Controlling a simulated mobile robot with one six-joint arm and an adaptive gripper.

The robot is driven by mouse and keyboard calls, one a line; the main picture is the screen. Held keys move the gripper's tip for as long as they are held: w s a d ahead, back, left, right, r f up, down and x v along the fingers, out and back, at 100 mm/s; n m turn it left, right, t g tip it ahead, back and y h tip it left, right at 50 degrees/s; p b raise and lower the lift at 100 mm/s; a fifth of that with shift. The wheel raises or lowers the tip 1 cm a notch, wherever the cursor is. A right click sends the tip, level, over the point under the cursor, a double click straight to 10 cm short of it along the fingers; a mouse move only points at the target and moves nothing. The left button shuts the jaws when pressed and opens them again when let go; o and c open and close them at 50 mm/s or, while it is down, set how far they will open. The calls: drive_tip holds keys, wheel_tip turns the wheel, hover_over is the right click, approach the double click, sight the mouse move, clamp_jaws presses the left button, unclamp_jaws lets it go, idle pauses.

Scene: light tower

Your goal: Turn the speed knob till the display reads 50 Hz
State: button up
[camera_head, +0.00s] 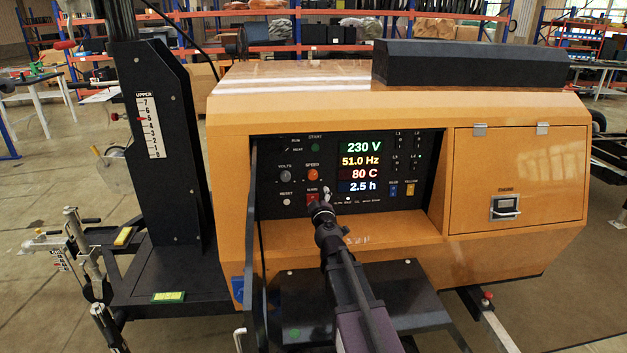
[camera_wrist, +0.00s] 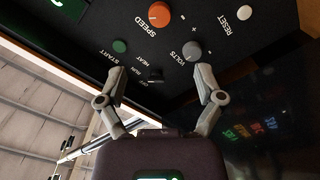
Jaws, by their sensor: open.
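The orange speed knob (camera_head: 313,174) is on the black control panel of the orange machine, and it also shows at the top of the wrist view (camera_wrist: 159,14). The display (camera_head: 360,161) reads 230 V, 51.0 Hz, 80 C and 2.5 h. My gripper (camera_head: 323,192) is in front of the panel, below the speed knob in the head view. In the wrist view my gripper (camera_wrist: 160,70) is open, with its two fingers spread and nothing between the tips. The speed knob lies beyond the fingertips, apart from them.
The grey volts knob (camera_wrist: 190,50) is near the right fingertip in the wrist view, and the green start button (camera_wrist: 120,46) near the left one. A white reset button (camera_head: 287,202) and red button (camera_head: 312,200) sit below the knobs. An orange ledge (camera_head: 400,228) juts out below the panel.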

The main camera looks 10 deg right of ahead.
sight(313, 176)
drive_tip(key=shift+w, duration=0.1)
drive_tip(key=w, duration=0.4)
drive_tip(key=w+d, duration=0.1)
drive_tip(key=w, duration=0.4)
drive_tip(key=w+d, duration=0.1)
drive_tip(key=w, duration=0.3)
drive_tip(key=shift+w, duration=0.25)
drive_tip(key=shift+c, duration=0.2)
drive_tip(key=c, duration=1.1)
